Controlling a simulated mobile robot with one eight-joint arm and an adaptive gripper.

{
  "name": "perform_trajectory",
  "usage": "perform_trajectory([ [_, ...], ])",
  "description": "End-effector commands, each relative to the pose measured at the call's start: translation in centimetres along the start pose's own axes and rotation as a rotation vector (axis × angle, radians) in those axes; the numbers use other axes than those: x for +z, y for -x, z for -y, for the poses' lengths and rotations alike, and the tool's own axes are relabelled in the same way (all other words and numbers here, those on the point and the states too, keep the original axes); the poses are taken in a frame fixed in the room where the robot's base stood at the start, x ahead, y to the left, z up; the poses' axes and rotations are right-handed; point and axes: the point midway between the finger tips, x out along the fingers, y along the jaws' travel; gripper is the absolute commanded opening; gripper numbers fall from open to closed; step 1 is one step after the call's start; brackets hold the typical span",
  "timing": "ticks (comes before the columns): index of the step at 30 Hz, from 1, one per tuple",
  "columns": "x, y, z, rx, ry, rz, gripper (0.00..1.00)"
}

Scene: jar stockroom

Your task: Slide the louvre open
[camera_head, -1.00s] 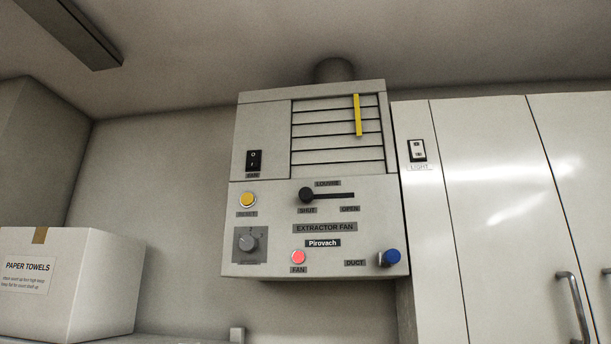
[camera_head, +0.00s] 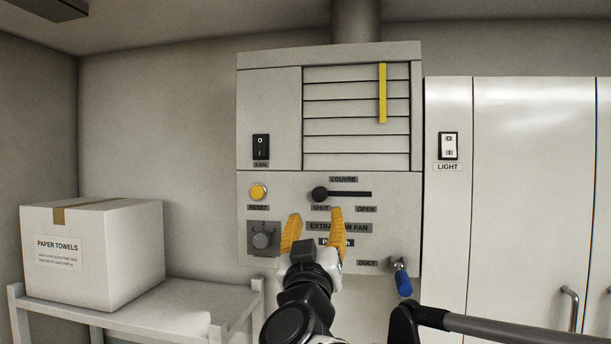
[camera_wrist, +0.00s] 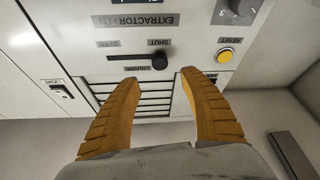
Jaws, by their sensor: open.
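The louvre slider is a black round knob (camera_head: 319,194) on a dark horizontal slot under the LOUVRE label. It stands at the left end of the slot, over the SHUT label; OPEN is at the right end. My gripper (camera_head: 315,214), with two yellow fingers, is open and empty, just below the knob in the head view. In the upside-down wrist view the knob (camera_wrist: 160,62) shows between and beyond the fingertips (camera_wrist: 160,77), apart from both. The slatted louvre (camera_head: 342,148) with a yellow strip is above on the extractor fan box.
A yellow RESET button (camera_head: 258,192) and a grey dial (camera_head: 262,240) are left of the slider. A blue-handled DUCT lever (camera_head: 403,282) juts out at lower right. A paper towel box (camera_head: 95,250) stands on a shelf at left. White cabinets (camera_head: 530,200) are at right.

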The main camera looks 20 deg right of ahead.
Motion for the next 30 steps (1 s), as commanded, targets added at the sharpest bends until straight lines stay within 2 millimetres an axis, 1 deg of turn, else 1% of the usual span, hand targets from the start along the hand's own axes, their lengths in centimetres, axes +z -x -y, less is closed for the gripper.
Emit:
perform_trajectory([
  [5,0.0,-2.5,-0.2,0.006,0.003,0.001,0.52],
  [12,-0.1,-7.3,-0.1,0.003,0.002,0.001,0.52],
  [16,-0.1,-9.2,-0.1,0.003,0.002,0.0,0.52],
  [21,0.1,-10.4,0.0,0.001,0.001,0.0,0.52],
  [29,0.1,-10.5,0.0,0.001,0.001,0.0,0.52],
  [30,0.1,-10.5,0.0,0.001,0.001,0.0,0.47],
])
